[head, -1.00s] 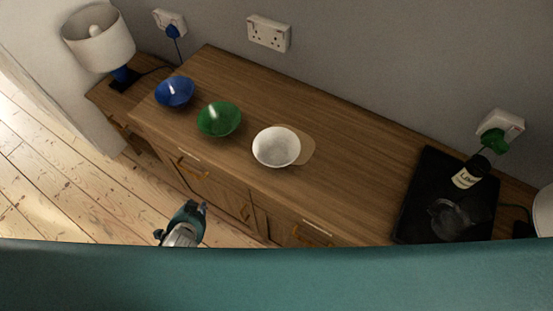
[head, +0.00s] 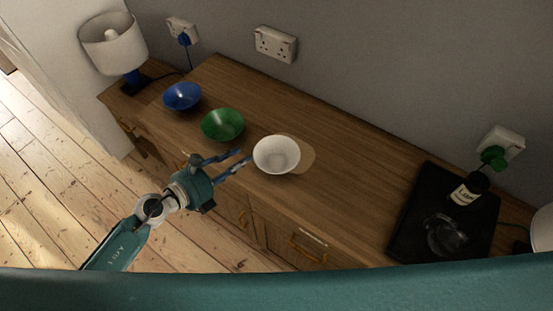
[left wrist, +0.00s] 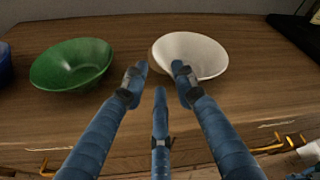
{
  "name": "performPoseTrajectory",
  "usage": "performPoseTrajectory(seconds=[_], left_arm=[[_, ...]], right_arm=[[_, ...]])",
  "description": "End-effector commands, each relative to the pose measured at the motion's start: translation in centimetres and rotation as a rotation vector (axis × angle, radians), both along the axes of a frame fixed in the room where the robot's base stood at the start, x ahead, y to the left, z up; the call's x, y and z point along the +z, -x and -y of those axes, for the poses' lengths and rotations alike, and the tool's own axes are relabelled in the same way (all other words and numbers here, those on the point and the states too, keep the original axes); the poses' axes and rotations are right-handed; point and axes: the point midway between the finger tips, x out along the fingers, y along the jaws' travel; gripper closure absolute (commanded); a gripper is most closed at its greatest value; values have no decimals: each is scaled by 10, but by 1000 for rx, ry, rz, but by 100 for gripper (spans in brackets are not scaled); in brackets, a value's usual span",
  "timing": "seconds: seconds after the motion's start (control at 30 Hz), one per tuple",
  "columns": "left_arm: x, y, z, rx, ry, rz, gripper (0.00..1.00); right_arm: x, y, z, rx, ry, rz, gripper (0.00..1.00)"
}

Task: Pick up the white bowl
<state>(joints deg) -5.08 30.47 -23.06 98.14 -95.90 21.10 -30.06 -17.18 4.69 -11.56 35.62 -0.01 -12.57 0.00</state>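The white bowl (head: 277,155) stands upright on the wooden sideboard, partly over a pale round patch. It also shows in the left wrist view (left wrist: 192,55), just beyond the fingertips. My left gripper (head: 244,160) is open and empty at the sideboard's front edge, a little left of the bowl, with its fingers pointing at it. In the left wrist view its blue fingers (left wrist: 160,78) are spread, and one fingertip overlaps the bowl's near rim in the picture; I cannot tell whether they touch. My right gripper is in neither view.
A green bowl (head: 222,125) and a blue bowl (head: 182,96) stand left of the white bowl on the sideboard (head: 345,185). A black tray (head: 410,230) with a labelled bottle (head: 470,188) and a glass jug (head: 447,236) is at right. A lamp (head: 113,45) stands at far left.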

Motion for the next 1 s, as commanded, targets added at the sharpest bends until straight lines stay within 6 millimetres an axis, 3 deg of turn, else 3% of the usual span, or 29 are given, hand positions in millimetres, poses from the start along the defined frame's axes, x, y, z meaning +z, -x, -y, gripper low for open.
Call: performPoseTrajectory(seconds=[0.1, 0.37, 0.7, 0.97, 1.0], left_arm=[[-7, -16, 14, 3, 7, 2, 73], [-15, -32, 29, 3, 6, 1, 73], [-31, -63, 57, 5, 8, 1, 73], [-31, -65, 59, 5, 7, -1, 73], [-31, -65, 59, 5, 8, -1, 77]], right_arm=[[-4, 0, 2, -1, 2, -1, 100], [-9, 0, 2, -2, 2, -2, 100], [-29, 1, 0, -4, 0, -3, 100], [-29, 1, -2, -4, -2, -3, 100], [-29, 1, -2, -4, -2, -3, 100]])
